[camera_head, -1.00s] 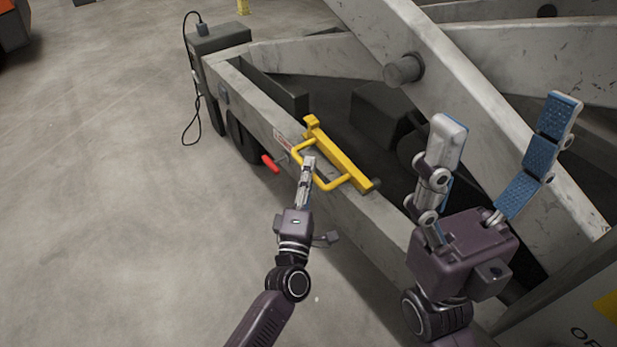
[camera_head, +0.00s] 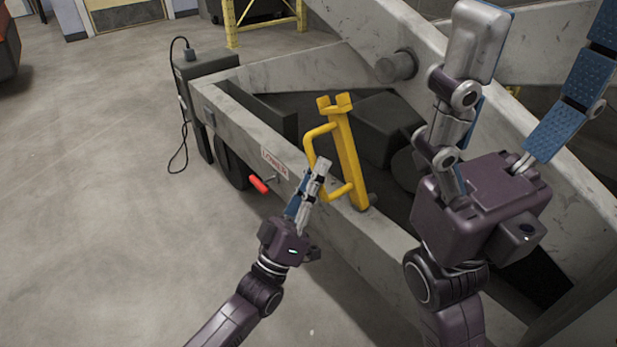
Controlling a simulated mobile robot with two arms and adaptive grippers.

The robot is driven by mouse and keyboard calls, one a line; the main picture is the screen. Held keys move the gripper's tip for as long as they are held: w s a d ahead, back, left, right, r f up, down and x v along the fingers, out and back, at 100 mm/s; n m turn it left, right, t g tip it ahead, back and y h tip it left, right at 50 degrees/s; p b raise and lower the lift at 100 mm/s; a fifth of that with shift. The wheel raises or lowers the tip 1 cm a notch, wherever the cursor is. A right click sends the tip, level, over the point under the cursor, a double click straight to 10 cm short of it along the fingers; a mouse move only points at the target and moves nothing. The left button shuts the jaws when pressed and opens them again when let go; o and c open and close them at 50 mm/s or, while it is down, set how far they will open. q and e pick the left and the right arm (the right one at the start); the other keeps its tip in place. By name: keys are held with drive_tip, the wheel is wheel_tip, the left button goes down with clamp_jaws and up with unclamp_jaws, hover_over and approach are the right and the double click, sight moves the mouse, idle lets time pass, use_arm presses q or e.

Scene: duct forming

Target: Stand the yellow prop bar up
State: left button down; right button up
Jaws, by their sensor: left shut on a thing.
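The yellow prop bar (camera_head: 347,150) has a forked top end and a side handle (camera_head: 309,150). It stands steeply, leaning a little to the left at its top, with its lower end at the grey frame rail. My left gripper (camera_head: 322,172) is at the handle side of the bar and shut on the handle; its fingers partly cover the handle. My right gripper (camera_head: 540,75) is at the right, close to the camera, its fingers spread wide and empty, apart from the bar.
The grey lift frame's near rail (camera_head: 265,138) runs diagonally below the bar, with a red-handled lever (camera_head: 258,184) and a LOWER label (camera_head: 274,163). A thick lift arm (camera_head: 392,35) and a round pin (camera_head: 397,66) are behind. Open floor (camera_head: 90,200) lies at the left.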

sight(326, 197)
use_arm(q)
drive_tip(key=m+g+h, duration=0.2)
drive_tip(key=s+d+m+g+h, duration=0.1)
drive_tip(key=m+h, duration=0.1)
drive_tip(key=m, duration=0.1)
drive_tip(key=s+r+m+g+h, duration=0.1)
drive_tip(key=m+g, duration=0.1)
drive_tip(key=m, duration=0.1)
drive_tip(key=shift+s+d+g+h+b, duration=0.25)
drive_tip(key=shift+d+g+h+b, duration=0.05)
drive_tip(key=shift+d+h, duration=0.1)
drive_tip(key=shift+s+d+m+g+h, duration=0.25)
drive_tip(key=shift+m+g+h, duration=0.15)
drive_tip(key=shift+m+g, duration=0.4)
drive_tip(key=shift+s+d+m+g+h, duration=0.15)
drive_tip(key=shift+s+m+g+h, duration=0.2)
drive_tip(key=shift+m+g, duration=0.5)
drive_tip(key=shift+s+d+m+g+h, duration=0.2)
drive_tip(key=shift+m+g+h, duration=0.35)
drive_tip(key=shift+m, duration=0.4)
drive_tip(key=c, duration=2)
unclamp_jaws()
drive_tip(key=v, duration=1.2)
drive_tip(key=shift+a+r, duration=0.1)
drive_tip(key=shift+s, duration=0.1)
